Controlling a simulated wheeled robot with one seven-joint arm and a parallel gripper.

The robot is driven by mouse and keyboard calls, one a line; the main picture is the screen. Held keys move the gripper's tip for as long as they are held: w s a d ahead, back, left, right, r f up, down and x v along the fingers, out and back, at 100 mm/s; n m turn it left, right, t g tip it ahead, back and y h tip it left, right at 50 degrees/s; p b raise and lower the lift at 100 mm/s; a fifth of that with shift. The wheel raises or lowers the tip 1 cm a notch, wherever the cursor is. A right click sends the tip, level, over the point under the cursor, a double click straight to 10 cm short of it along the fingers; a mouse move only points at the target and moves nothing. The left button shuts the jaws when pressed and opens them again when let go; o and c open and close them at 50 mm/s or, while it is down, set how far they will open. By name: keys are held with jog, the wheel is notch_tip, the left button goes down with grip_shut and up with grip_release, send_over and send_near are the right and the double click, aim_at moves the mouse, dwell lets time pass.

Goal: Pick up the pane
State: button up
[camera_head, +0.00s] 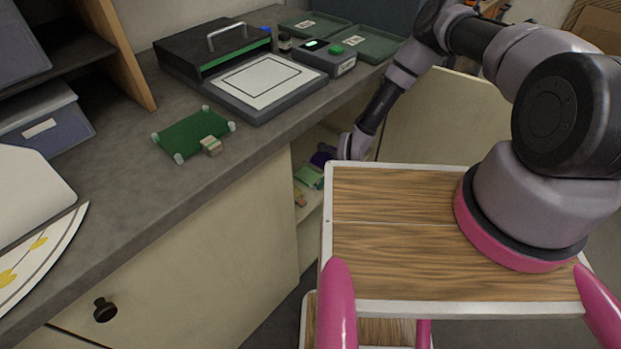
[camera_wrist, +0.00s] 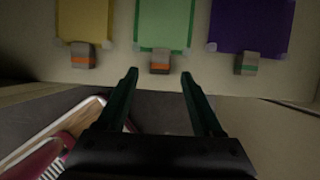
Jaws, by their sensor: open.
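Three panes lie on a pale shelf in the wrist view: a yellow pane (camera_wrist: 84,20), a light green pane (camera_wrist: 164,22) and a purple pane (camera_wrist: 251,24). Each has a small block-like tab on its near edge; the green pane's tab (camera_wrist: 160,62) is grey with an orange band. My gripper (camera_wrist: 160,75) is open and empty, its fingertips either side of the green pane's tab in the picture. I cannot tell how far apart they are in depth. In the head view, the light green pane (camera_head: 308,177) shows in the open cabinet; my fingers are not clear there.
A dark green pane (camera_head: 192,135) with corner knobs and a tab lies on the grey counter (camera_head: 115,185). A framed white pad (camera_head: 262,82) stands behind it, beside a small device (camera_head: 325,58). The open cabinet's walls and door edge are close around my arm.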

jog(key=shift+x, duration=1.1)
grip_shut()
jog(key=shift+r, duration=0.2)
